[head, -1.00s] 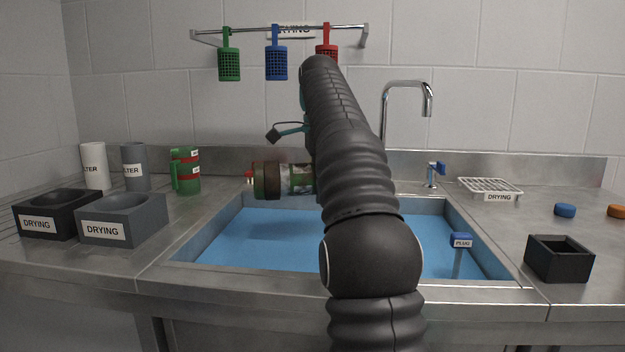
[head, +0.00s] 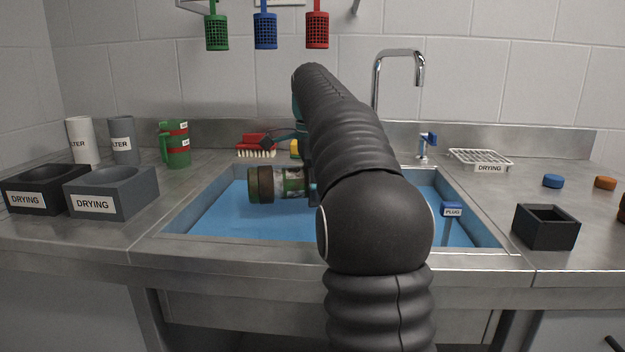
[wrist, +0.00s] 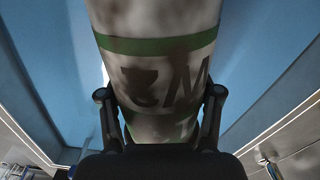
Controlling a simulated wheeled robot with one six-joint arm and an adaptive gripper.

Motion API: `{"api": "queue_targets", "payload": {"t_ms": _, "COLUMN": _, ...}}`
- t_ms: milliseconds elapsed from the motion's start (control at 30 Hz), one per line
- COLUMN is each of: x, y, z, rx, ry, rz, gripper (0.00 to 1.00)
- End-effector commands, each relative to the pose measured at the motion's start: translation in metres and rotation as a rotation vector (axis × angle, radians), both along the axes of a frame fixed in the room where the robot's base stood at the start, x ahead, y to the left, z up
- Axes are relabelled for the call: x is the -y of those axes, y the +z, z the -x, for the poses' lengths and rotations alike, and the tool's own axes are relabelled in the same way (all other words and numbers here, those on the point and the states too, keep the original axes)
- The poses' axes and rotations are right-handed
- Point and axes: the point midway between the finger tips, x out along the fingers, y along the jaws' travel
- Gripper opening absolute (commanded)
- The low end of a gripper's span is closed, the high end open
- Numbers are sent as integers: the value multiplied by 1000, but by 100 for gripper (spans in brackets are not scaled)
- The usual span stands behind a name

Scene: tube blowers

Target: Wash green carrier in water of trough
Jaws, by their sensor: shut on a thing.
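My gripper (wrist: 160,100) is shut on the green carrier (head: 275,184), a cylinder lying sideways with green and dark brown bands. In the wrist view, the carrier (wrist: 157,60) is pale with green bands, dark lettering and brownish smudges, and sits between both fingers. In the head view, my arm hides most of the gripper. The carrier is over the trough (head: 191,207), in front of the blue water (head: 228,218). I cannot tell whether it touches the water.
A red brush (head: 256,146) lies behind the trough. A green mug (head: 177,146) and grey drying block (head: 112,192) stand left. A plug (head: 452,210) is at the trough's right. A tap (head: 398,62) rises behind; a black box (head: 546,227) stands right. Green, blue and red baskets (head: 265,32) hang above.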

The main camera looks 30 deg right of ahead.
Motion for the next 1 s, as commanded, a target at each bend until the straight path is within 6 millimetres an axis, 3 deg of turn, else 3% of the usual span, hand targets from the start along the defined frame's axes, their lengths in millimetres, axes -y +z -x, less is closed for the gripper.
{"api": "queue_targets", "payload": {"t_ms": 1000, "x": -1, "y": -88, "z": 0, "rx": -1, "ry": 1, "rz": 0, "gripper": 0}}
